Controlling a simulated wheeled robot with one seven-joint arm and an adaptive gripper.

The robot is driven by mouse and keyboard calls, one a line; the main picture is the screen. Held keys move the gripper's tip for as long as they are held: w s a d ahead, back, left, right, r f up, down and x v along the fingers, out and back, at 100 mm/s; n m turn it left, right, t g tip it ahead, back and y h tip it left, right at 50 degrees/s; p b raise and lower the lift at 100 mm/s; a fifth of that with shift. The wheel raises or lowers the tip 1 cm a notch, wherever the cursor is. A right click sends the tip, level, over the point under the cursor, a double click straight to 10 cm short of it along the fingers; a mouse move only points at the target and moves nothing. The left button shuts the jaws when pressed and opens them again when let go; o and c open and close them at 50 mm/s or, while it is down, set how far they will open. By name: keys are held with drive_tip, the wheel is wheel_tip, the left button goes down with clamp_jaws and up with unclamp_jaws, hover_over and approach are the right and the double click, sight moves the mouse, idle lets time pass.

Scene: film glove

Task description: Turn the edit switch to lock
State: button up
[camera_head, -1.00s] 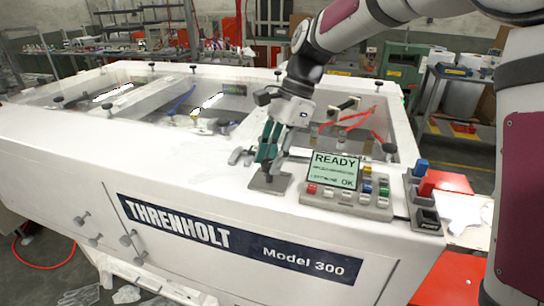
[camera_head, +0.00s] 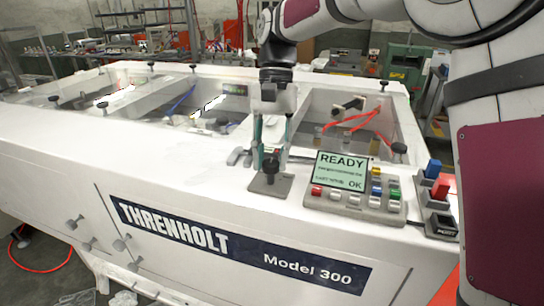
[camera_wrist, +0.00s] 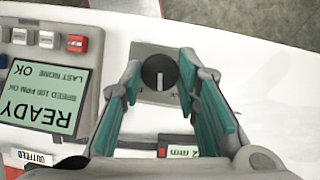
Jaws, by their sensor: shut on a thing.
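The edit switch is a round black knob (camera_head: 271,166) on a grey plate (camera_head: 278,186) on the white machine top. Its label is not readable. In the wrist view the knob (camera_wrist: 159,71) shows a white pointer line running toward the bottom of the picture. My gripper (camera_head: 272,152) points down over the plate, with one green-padded finger on each side of the knob. In the wrist view my gripper (camera_wrist: 159,76) is shut on the knob, its fingertips at the knob's left and right sides.
A panel with a READY screen (camera_head: 342,171) and several coloured buttons lies just right of the switch. A box with a blue and a red rocker (camera_head: 438,190) stands further right. A small red-framed "2 mm" display (camera_wrist: 178,153) lies near the fingers. Clear-covered bays (camera_head: 330,105) lie behind.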

drive_tip(key=n+h, duration=0.1)
drive_tip(key=n, duration=0.2)
drive_tip(key=shift+a+n+b, duration=0.15)
drive_tip(key=shift+n+b, duration=0.15)
drive_tip(key=shift+b, duration=0.05)
drive_tip(key=shift+a+r+n+t+h, duration=0.15)
drive_tip(key=shift+n+h, duration=0.25)
drive_tip(key=shift+n, duration=0.5)
drive_tip(key=shift+d+f+n+t+h, duration=0.15)
drive_tip(key=shift+n+h, duration=0.25)
drive_tip(key=shift+n, duration=0.5)
drive_tip(key=shift+a+r, duration=0.1)
drive_tip(key=o, duration=1.2)
drive_tip(key=shift+c, duration=0.2)
drive_tip(key=v, duration=0.7)
drive_tip(key=shift+r, duration=0.15)
drive_tip(key=shift+r, duration=0.1)
